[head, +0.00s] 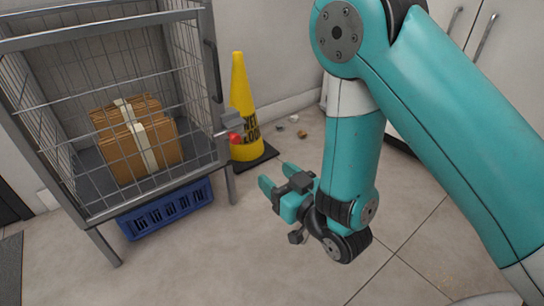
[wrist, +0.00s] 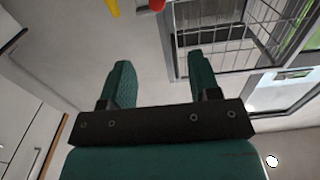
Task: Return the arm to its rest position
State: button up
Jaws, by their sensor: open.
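My teal arm reaches in from the right side of the head view and bends down at its elbow. My gripper (head: 274,187) hangs low over the tiled floor, right of a wire cage, with its fingers toward the left. In the wrist view my gripper (wrist: 158,82) shows two green fingers spread apart with nothing between them. It is open and empty, and touches nothing that I can see.
A wire cage (head: 97,206) on legs holds cardboard boxes (head: 163,143); a blue crate (head: 166,212) sits beneath. A yellow cone (head: 241,95) stands behind, near small litter (head: 301,134). White cabinets (head: 497,45) stand at the upper right. The front floor is clear.

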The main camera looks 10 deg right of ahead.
notch_tip(320, 180, up, 19)
jog(key=s+m+g+h+p, duration=0.1)
jog(key=m+g+h+p, duration=0.1)
jog(key=g+p, duration=0.8)
jog(key=s+d+r+n+g+h+p, duration=0.1)
jog(key=s+d+r+n+g+p, duration=0.2)
jog(key=s+r+p, duration=0.65)
jog(key=s+d+r+g+h+p, duration=0.2)
jog(key=s+d+r+p, duration=0.2)
jog(key=s+r+p, duration=0.5)
notch_tip(320, 180, up, 40)
jog(key=p, duration=3.4)
jog(key=shift+s+g+p, duration=0.3)
jog(key=shift+s+p, duration=0.05)
jog(key=shift+p, duration=0.05)
jog(key=shift+d, duration=0.1)
